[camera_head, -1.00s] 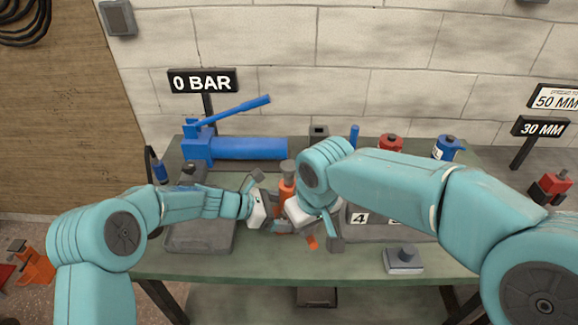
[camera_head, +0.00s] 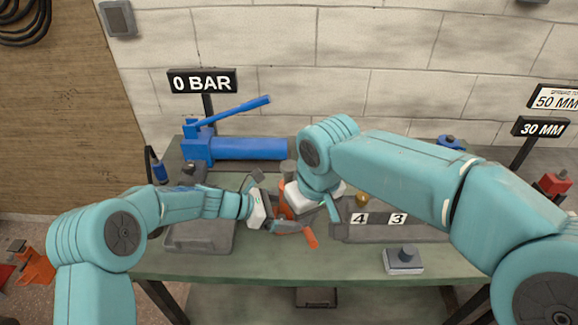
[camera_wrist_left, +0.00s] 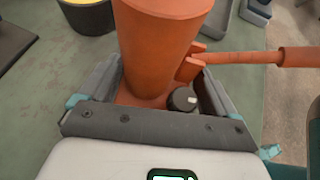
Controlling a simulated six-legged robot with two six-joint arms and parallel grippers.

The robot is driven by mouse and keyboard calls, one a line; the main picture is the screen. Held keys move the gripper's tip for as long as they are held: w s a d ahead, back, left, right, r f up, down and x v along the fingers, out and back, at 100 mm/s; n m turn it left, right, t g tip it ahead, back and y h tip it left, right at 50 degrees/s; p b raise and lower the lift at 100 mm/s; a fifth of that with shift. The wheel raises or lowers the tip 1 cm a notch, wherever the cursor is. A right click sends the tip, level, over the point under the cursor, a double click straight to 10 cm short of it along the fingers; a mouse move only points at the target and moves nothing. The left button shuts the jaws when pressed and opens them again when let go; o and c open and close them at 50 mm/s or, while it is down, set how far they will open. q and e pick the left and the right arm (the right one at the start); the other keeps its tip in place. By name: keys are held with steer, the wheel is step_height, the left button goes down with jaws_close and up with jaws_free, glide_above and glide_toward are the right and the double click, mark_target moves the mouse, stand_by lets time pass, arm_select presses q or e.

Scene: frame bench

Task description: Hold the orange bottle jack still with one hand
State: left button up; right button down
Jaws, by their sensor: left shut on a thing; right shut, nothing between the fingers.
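The orange bottle jack (camera_head: 282,210) stands on the green bench, mostly hidden by my grippers in the head view. The left wrist view shows its orange cylinder (camera_wrist_left: 155,45), a dark knob (camera_wrist_left: 183,100) low on its base, and a handle (camera_wrist_left: 270,57) sticking out to the right. My left gripper (camera_head: 274,208) is shut on the jack low down, one finger on each side of it. My right gripper (camera_head: 328,208) is shut and empty, just right of the jack. Whether it touches the jack cannot be told.
A blue pump (camera_head: 245,148) lies behind, below a "0 BAR" sign (camera_head: 203,81). A grey tray (camera_head: 205,237) is to the left. A rack with number tags (camera_head: 380,232) and a grey block with a knob (camera_head: 403,262) are to the right. The front bench strip is mostly clear.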

stand_by(0.3)
arm_select(q)
steer(key=o, duration=0.5)
